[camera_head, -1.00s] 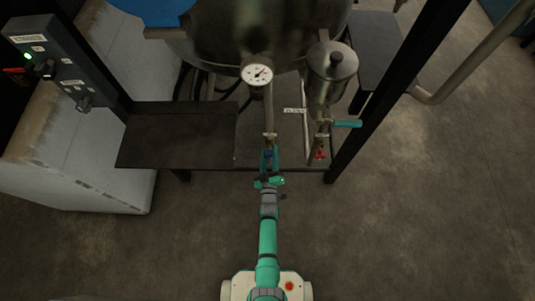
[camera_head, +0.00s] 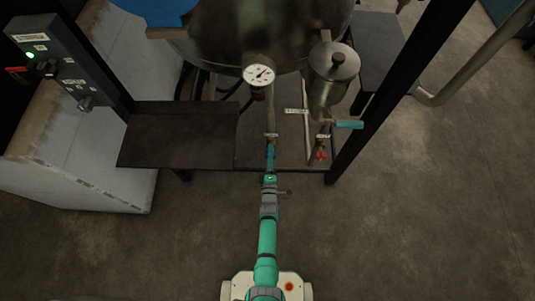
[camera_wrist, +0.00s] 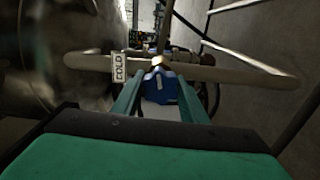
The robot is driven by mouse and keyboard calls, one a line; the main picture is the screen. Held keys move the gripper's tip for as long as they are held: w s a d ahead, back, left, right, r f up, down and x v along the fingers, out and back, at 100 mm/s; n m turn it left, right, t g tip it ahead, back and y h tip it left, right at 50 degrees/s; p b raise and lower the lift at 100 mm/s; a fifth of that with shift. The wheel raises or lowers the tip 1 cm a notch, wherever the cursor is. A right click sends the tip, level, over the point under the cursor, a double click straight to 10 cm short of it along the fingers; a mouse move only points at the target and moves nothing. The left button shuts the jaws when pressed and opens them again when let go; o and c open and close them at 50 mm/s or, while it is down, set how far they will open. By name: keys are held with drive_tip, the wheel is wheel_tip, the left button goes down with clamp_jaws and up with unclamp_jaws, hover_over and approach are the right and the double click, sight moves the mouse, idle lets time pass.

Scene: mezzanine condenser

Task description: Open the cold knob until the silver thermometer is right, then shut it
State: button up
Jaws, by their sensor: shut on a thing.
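The blue cold knob (camera_wrist: 158,88) sits on a brass fitting on the pipe in the wrist view, beside a tag reading COLD (camera_wrist: 119,67). My gripper (camera_wrist: 160,97) is shut on this knob, a green finger on either side. In the head view my gripper (camera_head: 270,150) reaches the valve below the dial and hides the knob. The thermometer (camera_head: 258,75) is a round white dial with a silver rim on the vessel's front. Its dark needle points up and to the right; its scale is too small to read.
A red knob (camera_head: 321,155) is close on the right, below a lidded metal pot (camera_head: 333,68) and a teal-handled lever (camera_head: 348,124). A dark post (camera_head: 400,80) stands further right. A control box (camera_head: 55,60) is at left. The floor in front is clear.

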drive_tip(key=shift+s+n, duration=0.2)
drive_tip(key=shift+n, duration=0.3)
drive_tip(key=o, duration=1)
drive_tip(key=shift+w, duration=0.1)
drive_tip(key=shift+o, duration=0.2)
drive_tip(key=shift+w, duration=0.2)
drive_tip(key=shift+s+a, duration=0.1)
drive_tip(key=shift+a, duration=0.1)
drive_tip(key=shift+s+d, duration=0.25)
drive_tip(key=shift+s, duration=0.1)
drive_tip(key=s, duration=1)
drive_tip(key=shift+a, duration=0.25)
